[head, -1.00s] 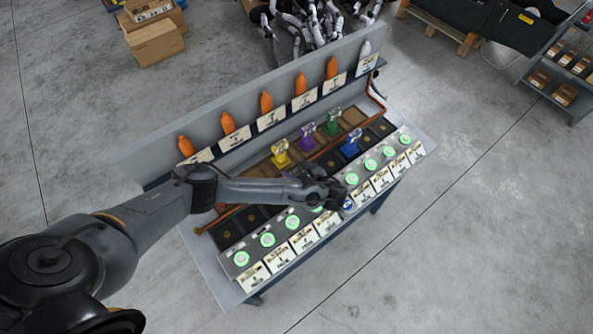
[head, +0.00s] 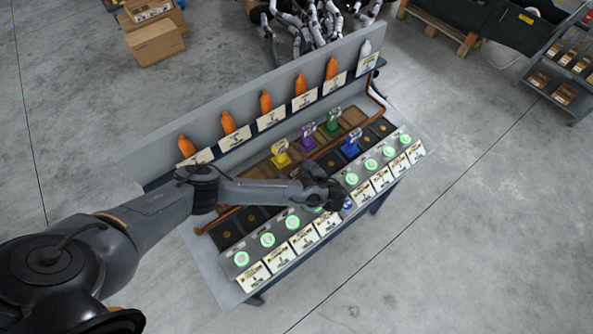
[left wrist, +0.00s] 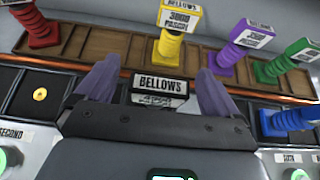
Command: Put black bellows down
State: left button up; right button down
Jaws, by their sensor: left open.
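The black bellows (left wrist: 160,102) stands between my left gripper's two fingers in the left wrist view. Its "BELLOWS" label faces up at the camera. My left gripper (left wrist: 157,72) is open, with one finger on each side of the bellows; I cannot tell whether either finger touches it. In the head view my left gripper (head: 326,188) is over the middle of the row of dark pads on the bench (head: 212,262), and it hides the black bellows there. My right gripper is not in view.
Yellow (head: 281,157), purple (head: 307,141) and green (head: 332,125) bellows stand in the brown tray behind. A red bellows (left wrist: 41,28) shows at the left in the wrist view. A blue bellows (head: 350,147) stands close to the right. Lit green buttons (head: 267,239) line the front.

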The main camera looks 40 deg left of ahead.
pick_arm(q)
jog(key=v, duration=0.6)
jog(key=shift+d, duration=0.2)
jog(key=p+v, duration=0.3)
jog(key=v, duration=0.2)
jog(key=shift+d+r, duration=0.25)
jog(key=shift+d, duration=0.05)
